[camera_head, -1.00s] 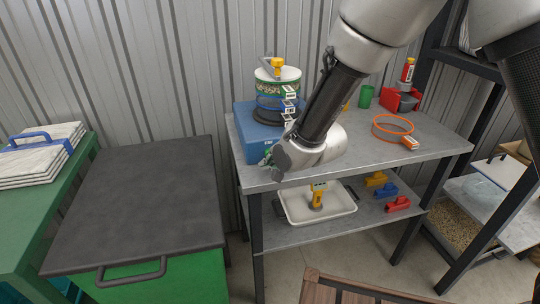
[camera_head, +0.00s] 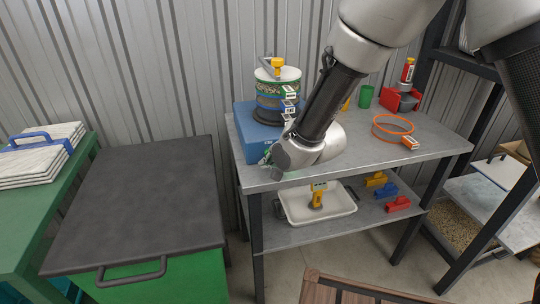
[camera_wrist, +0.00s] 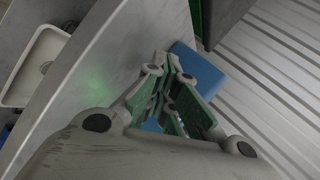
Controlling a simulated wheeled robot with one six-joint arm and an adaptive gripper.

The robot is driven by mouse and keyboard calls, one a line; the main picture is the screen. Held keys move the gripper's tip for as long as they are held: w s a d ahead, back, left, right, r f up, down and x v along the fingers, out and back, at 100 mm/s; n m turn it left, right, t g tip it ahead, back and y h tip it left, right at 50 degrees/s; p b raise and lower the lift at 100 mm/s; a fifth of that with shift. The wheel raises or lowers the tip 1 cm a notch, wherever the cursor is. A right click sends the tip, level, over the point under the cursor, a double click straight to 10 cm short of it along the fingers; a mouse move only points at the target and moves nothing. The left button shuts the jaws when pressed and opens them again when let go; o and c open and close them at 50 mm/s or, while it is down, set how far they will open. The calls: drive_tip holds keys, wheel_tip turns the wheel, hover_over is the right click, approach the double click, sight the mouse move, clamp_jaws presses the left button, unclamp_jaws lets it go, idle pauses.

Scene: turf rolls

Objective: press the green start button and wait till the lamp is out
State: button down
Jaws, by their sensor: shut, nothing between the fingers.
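The blue base (camera_head: 256,138) of the sieve shaker stands at the left of the grey bench, with a stack of sieves (camera_head: 278,88) and a yellow clamp (camera_head: 278,66) on top. My gripper (camera_head: 266,158) is shut and empty, close against the front of the base. In the wrist view its green-padded fingers (camera_wrist: 172,78) point at the blue base (camera_wrist: 200,70); contact cannot be made out. The green start button and the lamp cannot be made out; my gripper and wrist cover part of the base's front. A faint green glow (camera_wrist: 95,82) lies on the bench top in the wrist view.
A white tray (camera_head: 290,212) and coloured blocks are on the lower shelf. A dark-lidded green bin (camera_head: 140,205) stands left.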

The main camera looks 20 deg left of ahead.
drive_tip(key=shift+s+d, duration=0.4)
drive_tip(key=shift+s, duration=0.3)
drive_tip(key=shift+s, duration=0.1)
drive_tip(key=s+d, duration=0.1)
drive_tip(key=s, duration=0.1)
drive_tip(key=s+d, duration=0.1)
drive_tip(key=s, duration=0.1)
drive_tip(key=shift+d, duration=0.35)
idle(0.4)
